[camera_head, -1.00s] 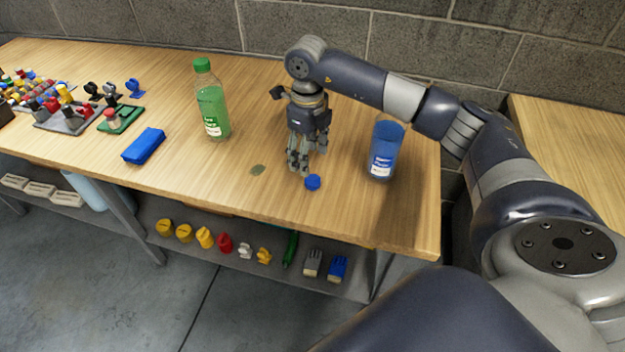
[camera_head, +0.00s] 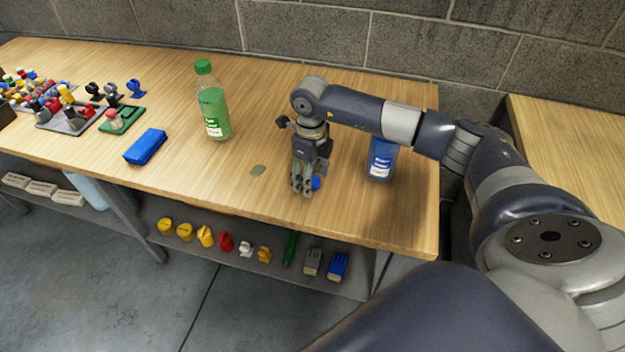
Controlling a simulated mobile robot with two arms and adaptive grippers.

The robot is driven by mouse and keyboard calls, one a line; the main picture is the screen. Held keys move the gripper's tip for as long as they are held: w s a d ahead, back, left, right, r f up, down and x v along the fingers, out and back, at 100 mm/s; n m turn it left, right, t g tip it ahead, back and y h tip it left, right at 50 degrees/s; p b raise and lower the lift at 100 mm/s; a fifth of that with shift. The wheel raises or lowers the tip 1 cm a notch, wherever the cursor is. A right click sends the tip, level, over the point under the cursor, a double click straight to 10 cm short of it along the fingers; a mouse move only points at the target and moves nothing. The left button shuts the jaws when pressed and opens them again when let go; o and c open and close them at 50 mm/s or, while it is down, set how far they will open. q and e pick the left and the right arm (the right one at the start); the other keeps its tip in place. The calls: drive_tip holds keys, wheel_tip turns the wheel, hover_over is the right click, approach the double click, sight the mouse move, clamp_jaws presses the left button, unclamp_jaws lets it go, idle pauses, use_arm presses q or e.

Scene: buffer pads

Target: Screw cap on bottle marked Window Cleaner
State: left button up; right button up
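A blue bottle (camera_head: 381,160) stands upright on the workbench at the right, its top hidden behind my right arm. Its label is too small to read. A green bottle (camera_head: 213,108) with a green cap stands upright further left. My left gripper is not in view.
A blue box-like block (camera_head: 145,146) lies on the bench at left, near a green tray (camera_head: 122,119) and a grey tray (camera_head: 68,121) with small parts. A shelf below holds several coloured items. The bench (camera_head: 370,225) is clear at front right.

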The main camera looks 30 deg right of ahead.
drive_tip(key=c, duration=0.7)
drive_tip(key=shift+c, duration=0.2)
drive_tip(key=shift+r, duration=0.1)
drive_tip(key=shift+r, duration=0.5)
wheel_tip(320, 180, up, 2)
drive_tip(key=shift+r+b, duration=0.15)
drive_tip(key=shift+b, duration=0.35)
drive_tip(key=s+a+b, duration=0.1)
drive_tip(key=s+a, duration=0.1)
drive_tip(key=a, duration=0.5)
drive_tip(key=s+a+r+b, duration=0.1)
drive_tip(key=s+a, duration=0.2)
drive_tip(key=a, duration=0.5)
drive_tip(key=shift+s+r, duration=0.3)
